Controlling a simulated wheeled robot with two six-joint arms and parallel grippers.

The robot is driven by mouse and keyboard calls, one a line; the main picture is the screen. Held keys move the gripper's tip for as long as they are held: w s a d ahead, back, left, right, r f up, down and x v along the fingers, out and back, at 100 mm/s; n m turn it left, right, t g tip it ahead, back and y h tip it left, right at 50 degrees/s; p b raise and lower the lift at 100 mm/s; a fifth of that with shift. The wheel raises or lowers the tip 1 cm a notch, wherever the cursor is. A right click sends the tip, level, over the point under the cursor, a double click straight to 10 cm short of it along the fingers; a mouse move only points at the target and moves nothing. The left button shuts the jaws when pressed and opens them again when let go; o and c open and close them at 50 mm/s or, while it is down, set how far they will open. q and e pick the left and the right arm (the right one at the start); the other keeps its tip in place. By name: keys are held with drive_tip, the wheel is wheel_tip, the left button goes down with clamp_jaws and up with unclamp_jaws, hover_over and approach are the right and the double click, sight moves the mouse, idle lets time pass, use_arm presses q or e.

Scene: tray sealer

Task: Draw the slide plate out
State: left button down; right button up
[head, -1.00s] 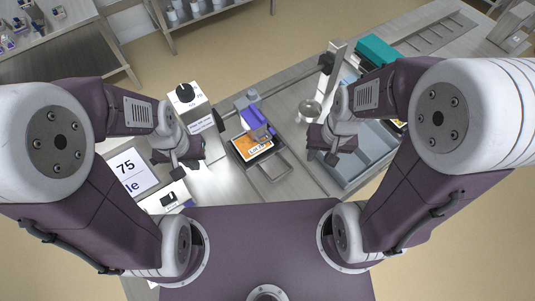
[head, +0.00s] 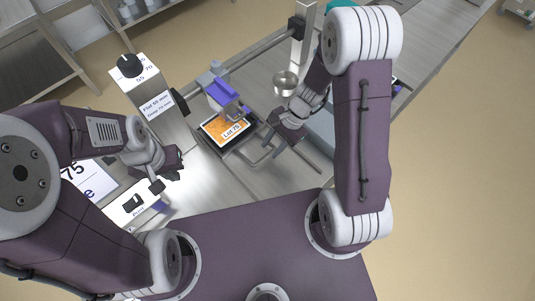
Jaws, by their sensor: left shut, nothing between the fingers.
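The slide plate (head: 242,148) is a dark flat frame on the bench, with a thin metal loop handle (head: 262,166) at its near side. An orange tray labelled with a lot number (head: 222,129) sits on it, partly under the purple part of the sealer (head: 226,93). My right gripper (head: 270,142) is just right of the plate and close to the handle. Whether it touches the handle, and how wide its jaws are, I cannot tell. My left gripper (head: 168,180) is shut and empty, left of the plate, above the bench.
A white box with a black knob (head: 127,68) stands left of the sealer. A white panel with a black switch (head: 131,204) lies near my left gripper. A metal bowl (head: 285,82) is behind my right gripper. Bare bench lies in front of the plate.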

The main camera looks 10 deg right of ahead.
sight(265, 156)
drive_tip(key=x, duration=0.4)
drive_tip(key=shift+b, duration=0.4)
clamp_jaws()
drive_tip(key=shift+r, duration=0.1)
idle(0.9)
